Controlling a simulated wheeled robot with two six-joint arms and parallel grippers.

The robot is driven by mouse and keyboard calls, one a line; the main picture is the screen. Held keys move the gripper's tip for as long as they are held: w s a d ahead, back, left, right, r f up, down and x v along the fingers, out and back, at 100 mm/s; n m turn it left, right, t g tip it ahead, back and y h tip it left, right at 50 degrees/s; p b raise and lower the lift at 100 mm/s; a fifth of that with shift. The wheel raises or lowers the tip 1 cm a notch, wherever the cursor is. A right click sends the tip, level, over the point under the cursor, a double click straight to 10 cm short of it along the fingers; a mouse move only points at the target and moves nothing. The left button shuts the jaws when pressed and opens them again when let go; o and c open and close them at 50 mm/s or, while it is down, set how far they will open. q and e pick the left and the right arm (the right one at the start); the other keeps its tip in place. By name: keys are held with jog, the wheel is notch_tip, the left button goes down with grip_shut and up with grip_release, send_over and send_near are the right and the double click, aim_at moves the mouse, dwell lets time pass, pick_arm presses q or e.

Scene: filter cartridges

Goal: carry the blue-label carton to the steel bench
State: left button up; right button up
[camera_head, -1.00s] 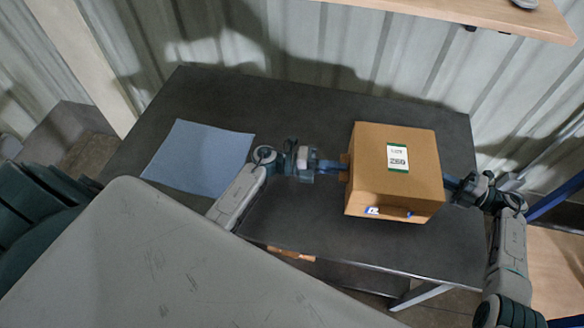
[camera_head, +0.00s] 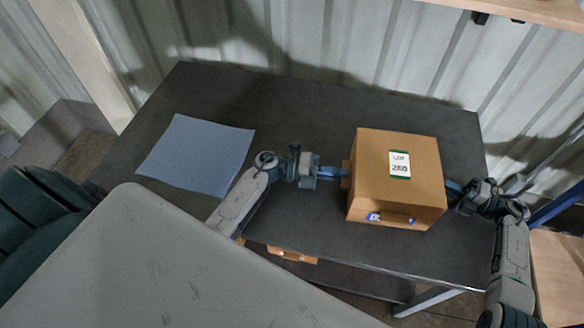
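The brown carton (camera_head: 400,165) is upright on or just over the right part of a dark grey bench (camera_head: 300,105); I cannot tell whether its base touches. A small blue label (camera_head: 374,217) shows low on its front face, beside a handle slot. A white lot label with a green stripe is on top. My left gripper (camera_head: 340,172) is shut on the tab at the carton's left side. My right gripper (camera_head: 456,188) is at the carton's right side and appears shut on it; its fingertips are partly hidden by the carton.
A blue mat (camera_head: 198,152) lies on the bench's left part. Another brown box (camera_head: 290,254) shows under the bench's front edge. A pale grey panel (camera_head: 200,265) covers the lower left foreground. A corrugated wall (camera_head: 340,45) stands behind, with a wooden shelf (camera_head: 520,8) at top right.

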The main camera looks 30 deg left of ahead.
pick_arm(q)
jog(key=o, duration=0.4)
pick_arm(e)
jog(key=o, duration=0.4)
pick_arm(q)
jog(key=shift+o, duration=0.2)
pick_arm(e)
jog(key=shift+o, duration=0.2)
pick_arm(q)
jog(key=shift+s, duration=0.1)
jog(key=v, duration=1.1)
jog(key=shift+a, duration=0.35)
jog(key=shift+s+a, duration=0.1)
jog(key=shift+a, duration=0.05)
pick_arm(e)
jog(key=shift+d, duration=0.25)
jog(key=d, duration=1.1)
jog(key=shift+s+d, duration=0.1)
jog(key=shift+d, duration=0.15)
pick_arm(q)
jog(key=shift+r, duration=0.1)
pick_arm(e)
jog(key=shift+r, duration=0.15)
